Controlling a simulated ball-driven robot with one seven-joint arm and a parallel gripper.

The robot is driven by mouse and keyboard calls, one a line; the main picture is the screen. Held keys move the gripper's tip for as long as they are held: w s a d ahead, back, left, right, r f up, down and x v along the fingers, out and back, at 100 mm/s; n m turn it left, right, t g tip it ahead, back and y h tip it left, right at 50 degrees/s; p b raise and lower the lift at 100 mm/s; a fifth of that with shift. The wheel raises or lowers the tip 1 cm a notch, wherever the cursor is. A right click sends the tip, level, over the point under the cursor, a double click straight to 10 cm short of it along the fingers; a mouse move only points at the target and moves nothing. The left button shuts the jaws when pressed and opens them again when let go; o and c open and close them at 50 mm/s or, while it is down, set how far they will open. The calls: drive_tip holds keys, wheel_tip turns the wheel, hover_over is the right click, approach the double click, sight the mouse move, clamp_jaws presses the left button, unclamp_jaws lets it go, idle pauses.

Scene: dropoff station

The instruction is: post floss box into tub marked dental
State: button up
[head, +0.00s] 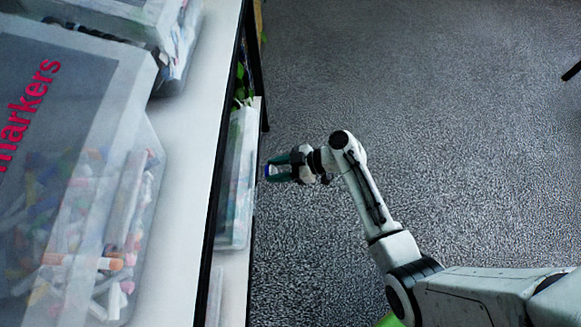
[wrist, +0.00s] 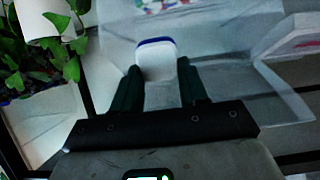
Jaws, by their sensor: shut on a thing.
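The floss box (wrist: 156,60), white with a blue edge, is gripped between the two dark fingers of my gripper (wrist: 158,82). In the head view my gripper (head: 279,170) is beside the shelf edge, pointing left, with a bit of the box (head: 268,171) at its tips. A translucent tub (head: 238,175) stands on the lower shelf just left of my gripper. In the wrist view a clear tub (wrist: 222,34) lies right beyond the box. No word "dental" is readable in either view, so I cannot tell which tub is marked so.
A large tub marked "markers" (head: 75,160), full of pens, stands on the upper shelf (head: 185,200) at left. Another tub (head: 165,35) is behind it. A leafy plant (wrist: 50,45) is at left in the wrist view. The carpet (head: 420,120) is open floor.

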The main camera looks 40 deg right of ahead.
drive_tip(key=w+a+f+b, duration=0.1)
drive_tip(key=w+a+b, duration=0.2)
drive_tip(key=w+a, duration=0.3)
drive_tip(key=shift+a, duration=1.1)
drive_tip(key=o, duration=1.1)
drive_tip(key=shift+d, duration=0.1)
drive_tip(key=p+v, duration=0.1)
drive_tip(key=v, duration=0.9)
drive_tip(key=shift+s+d+r, duration=0.15)
drive_tip(key=shift+s+d, duration=0.1)
